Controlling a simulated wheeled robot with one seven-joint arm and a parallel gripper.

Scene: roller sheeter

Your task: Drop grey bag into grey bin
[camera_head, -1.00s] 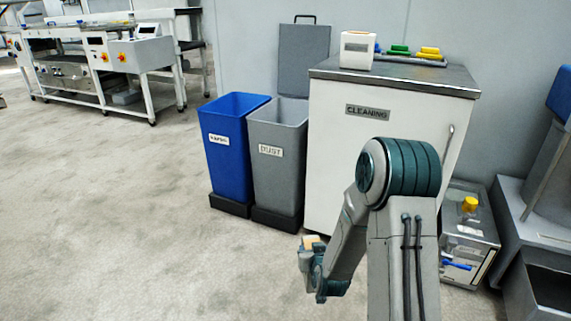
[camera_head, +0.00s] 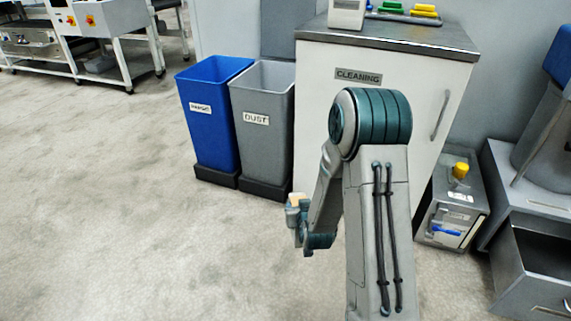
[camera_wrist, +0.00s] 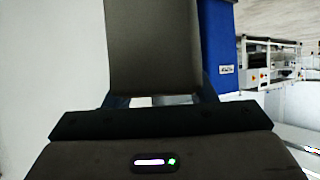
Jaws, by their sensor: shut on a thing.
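The grey bin (camera_head: 266,150), labelled DUST, stands upright on a dark base with its top open. Its raised lid (camera_head: 291,30) is behind it. My gripper (camera_head: 294,222) is low in front of the bins, below the rim height and to the right of the grey bin's base in the picture. In the wrist view a dark grey-brown block-like thing, seemingly the grey bag (camera_wrist: 152,45), sits between the fingers of my gripper (camera_wrist: 160,98), which is shut on it. In the head view the bag is not clearly seen.
A blue bin (camera_head: 212,125) stands to the left, touching or close to the grey one. A white CLEANING cabinet (camera_head: 385,110) stands right of the grey bin, with a white box (camera_head: 346,14) on top. A grey metal case (camera_head: 452,205) is at right. The floor at left is clear.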

